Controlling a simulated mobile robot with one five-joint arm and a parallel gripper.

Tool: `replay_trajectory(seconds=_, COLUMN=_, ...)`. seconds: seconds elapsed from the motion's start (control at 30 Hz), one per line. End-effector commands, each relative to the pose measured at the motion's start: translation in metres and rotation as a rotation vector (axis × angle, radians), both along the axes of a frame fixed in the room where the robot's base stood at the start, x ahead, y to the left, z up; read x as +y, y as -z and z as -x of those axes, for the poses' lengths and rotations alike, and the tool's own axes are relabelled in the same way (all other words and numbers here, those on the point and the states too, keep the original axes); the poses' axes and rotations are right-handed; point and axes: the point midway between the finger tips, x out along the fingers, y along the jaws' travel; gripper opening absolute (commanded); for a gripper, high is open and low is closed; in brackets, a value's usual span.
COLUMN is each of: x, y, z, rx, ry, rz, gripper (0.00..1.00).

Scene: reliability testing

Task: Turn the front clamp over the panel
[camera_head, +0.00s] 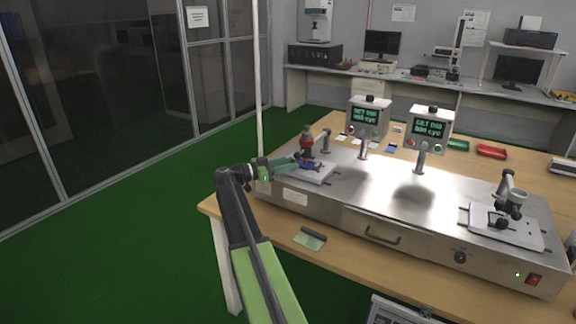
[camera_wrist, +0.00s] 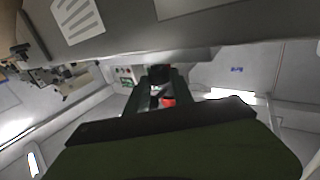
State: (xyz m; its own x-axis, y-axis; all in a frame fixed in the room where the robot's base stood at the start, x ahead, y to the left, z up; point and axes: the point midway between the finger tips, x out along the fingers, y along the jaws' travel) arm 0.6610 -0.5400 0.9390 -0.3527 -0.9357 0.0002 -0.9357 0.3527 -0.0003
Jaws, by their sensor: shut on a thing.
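At the left station in the head view, a dark upright clamp with a red part (camera_head: 306,141) stands by a pale plate (camera_head: 320,174), with a small blue part beside it. My gripper (camera_head: 299,158) reaches in from the left and is shut on this clamp. In the wrist view, my gripper's two dark fingers (camera_wrist: 160,82) close around a dark piece, with a red part (camera_wrist: 168,102) between them. A second grey clamp (camera_head: 326,139) stands just behind. I cannot make out the panel's edges or how far the clamp is turned.
The steel bench unit (camera_head: 390,190) carries two display boxes (camera_head: 368,118) (camera_head: 430,128) on posts. Another clamp station (camera_head: 505,220) sits at the right. A green-and-white card (camera_head: 310,238) lies on the wooden table's front edge. Green floor is open at the left.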

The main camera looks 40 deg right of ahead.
Motion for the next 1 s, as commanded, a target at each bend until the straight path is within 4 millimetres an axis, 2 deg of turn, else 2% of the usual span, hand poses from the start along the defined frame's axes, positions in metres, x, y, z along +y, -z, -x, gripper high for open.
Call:
replay_trajectory(seconds=0.33, x=-0.001, y=0.000, z=0.001, rx=0.000, ry=0.005, rz=-0.001, gripper=0.00)
replay_trajectory(seconds=0.37, x=-0.001, y=0.000, z=0.001, rx=0.000, ry=0.005, rz=-0.001, gripper=0.31)
replay_trajectory(seconds=0.43, x=-0.001, y=0.000, z=0.001, rx=0.000, ry=0.005, rz=-0.001, gripper=0.38)
replay_trajectory(seconds=0.77, x=0.004, y=0.000, z=-0.001, rx=0.000, ry=0.002, rz=0.000, gripper=0.38)
replay_trajectory(seconds=0.87, x=0.017, y=0.000, z=-0.007, rx=0.000, ry=0.001, rz=0.000, gripper=0.38)
replay_trajectory(seconds=1.0, x=0.052, y=0.000, z=-0.020, rx=0.000, ry=-0.001, rz=0.000, gripper=0.38)
